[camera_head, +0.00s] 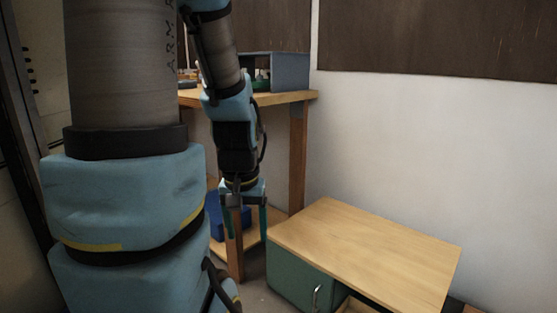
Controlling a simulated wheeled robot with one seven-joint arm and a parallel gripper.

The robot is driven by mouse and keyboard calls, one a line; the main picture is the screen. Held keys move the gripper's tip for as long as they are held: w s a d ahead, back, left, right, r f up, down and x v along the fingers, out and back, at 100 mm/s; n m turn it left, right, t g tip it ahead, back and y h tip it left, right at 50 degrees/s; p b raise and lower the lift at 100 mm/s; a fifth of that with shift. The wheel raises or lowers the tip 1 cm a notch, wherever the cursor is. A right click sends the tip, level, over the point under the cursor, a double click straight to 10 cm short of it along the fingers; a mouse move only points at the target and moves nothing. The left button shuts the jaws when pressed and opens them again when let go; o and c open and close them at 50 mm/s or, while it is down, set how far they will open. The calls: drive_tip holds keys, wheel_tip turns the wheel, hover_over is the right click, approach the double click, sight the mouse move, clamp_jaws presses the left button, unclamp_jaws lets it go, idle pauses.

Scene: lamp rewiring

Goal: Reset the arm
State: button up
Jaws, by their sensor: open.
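My gripper (244,212) hangs pointing down near the middle of the head view. Its two fingers are apart and nothing shows between them. It is in front of the wooden workbench and to the left of the low cabinet, touching neither as far as I can see. My arm fills much of the left side of the view and hides part of the bench.
A low green cabinet (295,281) with a bare wooden top (370,250) stands at the lower right. The workbench (298,150) carries a grey open box (291,72). A blue bin (216,218) sits on its lower shelf. A white wall (440,140) closes off the right.

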wheel_tip(320, 180, up, 24)
drive_tip(key=p, duration=2.1)
drive_tip(key=shift+f, duration=0.15)
